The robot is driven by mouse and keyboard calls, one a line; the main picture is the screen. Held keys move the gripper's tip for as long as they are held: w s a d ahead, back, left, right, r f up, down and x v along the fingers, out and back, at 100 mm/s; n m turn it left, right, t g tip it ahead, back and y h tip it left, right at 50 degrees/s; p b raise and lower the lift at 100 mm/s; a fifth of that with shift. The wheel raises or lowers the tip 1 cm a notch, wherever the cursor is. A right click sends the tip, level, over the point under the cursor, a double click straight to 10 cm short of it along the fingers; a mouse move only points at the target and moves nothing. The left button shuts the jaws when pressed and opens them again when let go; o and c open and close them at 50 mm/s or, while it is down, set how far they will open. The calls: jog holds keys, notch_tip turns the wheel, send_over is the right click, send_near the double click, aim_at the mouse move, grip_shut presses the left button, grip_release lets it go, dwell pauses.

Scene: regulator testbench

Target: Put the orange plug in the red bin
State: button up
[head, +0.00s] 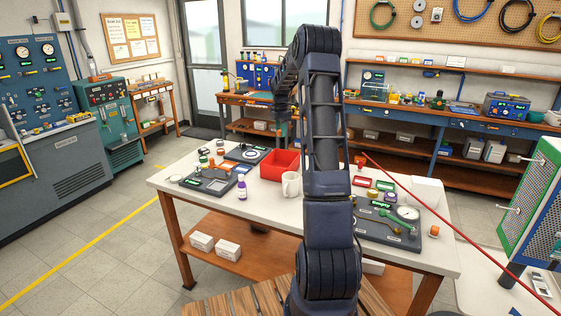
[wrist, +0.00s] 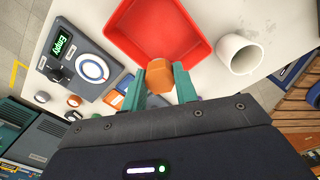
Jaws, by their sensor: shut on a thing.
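The red bin (head: 272,168) stands on the white table in the head view, left of my arm. In the wrist view the red bin (wrist: 160,32) is open and its visible inside is empty. My gripper (wrist: 160,82) is shut on the orange plug (wrist: 159,74), held between its two green fingers. The plug overlaps the bin's near edge in the wrist view; its height above the bin is hard to tell. In the head view my gripper (head: 281,125) is small and partly behind my arm, and the plug cannot be made out there.
A white mug (head: 291,184) stands right beside the bin; it also shows in the wrist view (wrist: 239,54). A dark device with a dial (head: 247,153) sits left of the bin. A small purple-labelled bottle (head: 242,191) and several loose parts lie nearby.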

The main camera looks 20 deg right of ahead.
notch_tip(320, 180, down, 20)
jog(key=shift+r, duration=0.15)
dwell(0.5)
jog(key=o, duration=0.9)
jog(key=shift+o, duration=0.2)
